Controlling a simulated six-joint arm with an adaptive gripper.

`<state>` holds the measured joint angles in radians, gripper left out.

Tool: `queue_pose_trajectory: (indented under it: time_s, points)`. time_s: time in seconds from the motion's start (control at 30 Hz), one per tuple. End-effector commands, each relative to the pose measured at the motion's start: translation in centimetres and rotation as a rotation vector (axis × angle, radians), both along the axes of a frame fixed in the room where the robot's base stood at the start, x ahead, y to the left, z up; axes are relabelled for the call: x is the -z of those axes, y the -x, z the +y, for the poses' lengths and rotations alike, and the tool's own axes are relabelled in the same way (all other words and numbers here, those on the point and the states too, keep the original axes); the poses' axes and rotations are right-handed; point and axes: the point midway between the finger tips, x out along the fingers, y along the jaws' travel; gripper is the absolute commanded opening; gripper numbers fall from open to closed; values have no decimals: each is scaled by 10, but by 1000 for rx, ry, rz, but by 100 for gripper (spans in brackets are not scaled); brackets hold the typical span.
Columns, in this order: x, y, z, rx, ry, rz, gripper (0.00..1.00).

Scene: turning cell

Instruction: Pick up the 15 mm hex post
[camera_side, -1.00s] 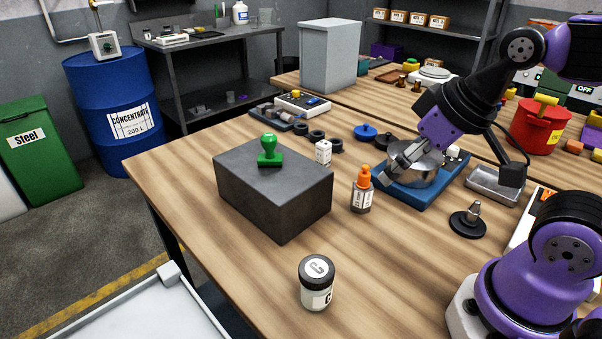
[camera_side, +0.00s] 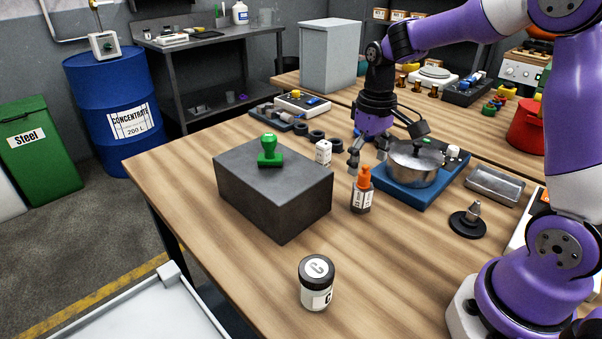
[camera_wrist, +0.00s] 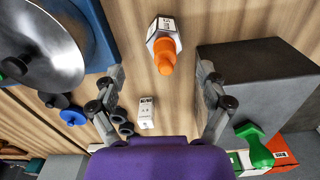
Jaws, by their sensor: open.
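No part is clearly legible as the 15 mm hex post. A faceted, labelled piece with an orange top (camera_side: 362,190) stands upright on the bench; in the wrist view (camera_wrist: 165,52) it lies ahead, between the lines of the two fingers. A small white labelled block (camera_side: 323,152) stands behind the dark block; the wrist view shows it (camera_wrist: 146,113) nearer the palm. A small metal post (camera_side: 473,209) stands on a round black base. My gripper (camera_side: 368,157) points down, open and empty, left of the pan; its spread fingers (camera_wrist: 160,80) touch nothing visible.
The large dark block (camera_side: 275,190) carries a green-handled stamp (camera_side: 269,152), close to one finger's side. The steel pan (camera_side: 415,165) on a blue base (camera_side: 405,193) is close on the other side. A black-lidded jar (camera_side: 316,283) stands at the front. The front bench is clear around it.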

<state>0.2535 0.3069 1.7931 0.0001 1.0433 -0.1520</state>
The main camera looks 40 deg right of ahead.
Motion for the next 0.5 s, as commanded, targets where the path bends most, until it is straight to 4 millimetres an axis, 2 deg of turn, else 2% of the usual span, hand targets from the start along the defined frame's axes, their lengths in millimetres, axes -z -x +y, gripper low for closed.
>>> queue_pose_trajectory:
  time_s: [0.23, 0.4, 0.5]
  points:
    - [26, 1, 2, -1, 0, 3, 86]
    - [54, 1, 6, -2, 0, 4, 86]
    - [64, 1, 6, -1, 0, 1, 86]
